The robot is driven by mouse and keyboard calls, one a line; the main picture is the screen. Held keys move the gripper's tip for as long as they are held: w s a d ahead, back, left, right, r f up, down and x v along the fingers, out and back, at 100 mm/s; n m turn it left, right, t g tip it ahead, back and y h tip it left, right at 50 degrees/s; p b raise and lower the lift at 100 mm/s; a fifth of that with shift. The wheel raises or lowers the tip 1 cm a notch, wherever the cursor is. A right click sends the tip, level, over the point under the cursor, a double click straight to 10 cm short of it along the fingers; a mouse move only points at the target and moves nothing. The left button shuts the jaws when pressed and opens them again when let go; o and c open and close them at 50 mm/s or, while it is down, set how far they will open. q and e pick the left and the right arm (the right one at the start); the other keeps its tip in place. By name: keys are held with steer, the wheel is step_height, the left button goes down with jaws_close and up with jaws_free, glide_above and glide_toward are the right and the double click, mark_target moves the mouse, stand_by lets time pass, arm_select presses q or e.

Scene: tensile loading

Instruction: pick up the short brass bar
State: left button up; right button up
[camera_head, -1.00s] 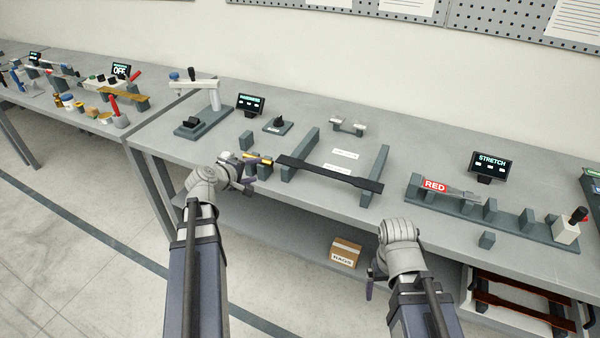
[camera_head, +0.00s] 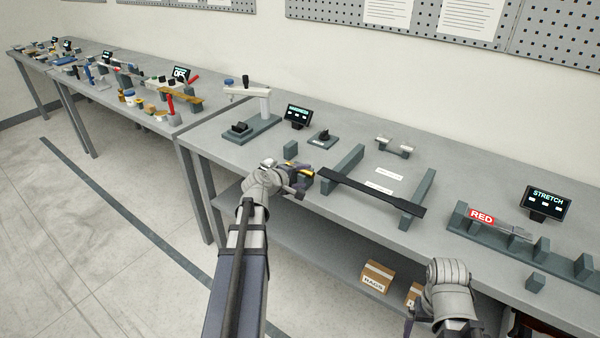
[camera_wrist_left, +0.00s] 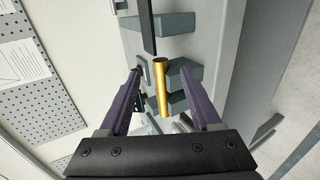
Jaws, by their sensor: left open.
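The short brass bar (camera_wrist_left: 162,88) lies across grey support blocks (camera_wrist_left: 184,78) in the left wrist view. In the head view only a small yellow piece of the brass bar (camera_head: 306,171) shows, partly hidden by my gripper. My left gripper (camera_head: 304,176) is at the bench's front edge, at the bar. In the left wrist view its two fingers (camera_wrist_left: 160,78) are open, one on each side of the bar, with gaps showing. My right gripper (camera_head: 409,318) is low at the bottom right, away from the bar; its jaws are too unclear to judge.
A long black bar (camera_head: 372,192) rests on two grey rails, close to the brass bar's end. A lever device (camera_head: 252,112) and a small screen (camera_head: 298,115) stand behind. The red-labelled fixture (camera_head: 483,217) is at right. Boxes (camera_head: 376,275) sit on the lower shelf.

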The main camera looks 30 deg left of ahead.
mark_target(310, 175)
arm_select(q)
steer(key=b+x, duration=0.1)
steer(key=x, duration=0.2)
steer(key=shift+w+d+f, duration=0.1)
steer(key=shift+w+f, duration=0.1)
steer(key=shift+w, duration=0.05)
steer(key=shift+s, duration=0.1)
steer(key=shift+c, duration=0.4)
jaws_close()
stand_by(0.6)
